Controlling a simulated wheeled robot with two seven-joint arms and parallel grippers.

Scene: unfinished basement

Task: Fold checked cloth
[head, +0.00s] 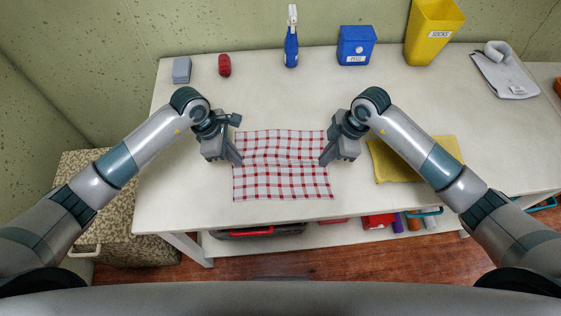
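The red and white checked cloth (283,183) lies spread on the white table, roughly square, with a slight crease across its middle. My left gripper (238,162) is at the cloth's left edge, about halfway up. My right gripper (324,161) is at the cloth's right edge at about the same height. The fingers of both point down toward the cloth. Whether either is shut on the fabric is too small to tell.
On the white table (190,205), a grey block (181,70), red object (224,65), blue spray bottle (291,48), blue box (356,46) and yellow bin (432,32) stand at the back. A yellow cloth (393,165) lies right, partly under my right arm. The front strip is clear.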

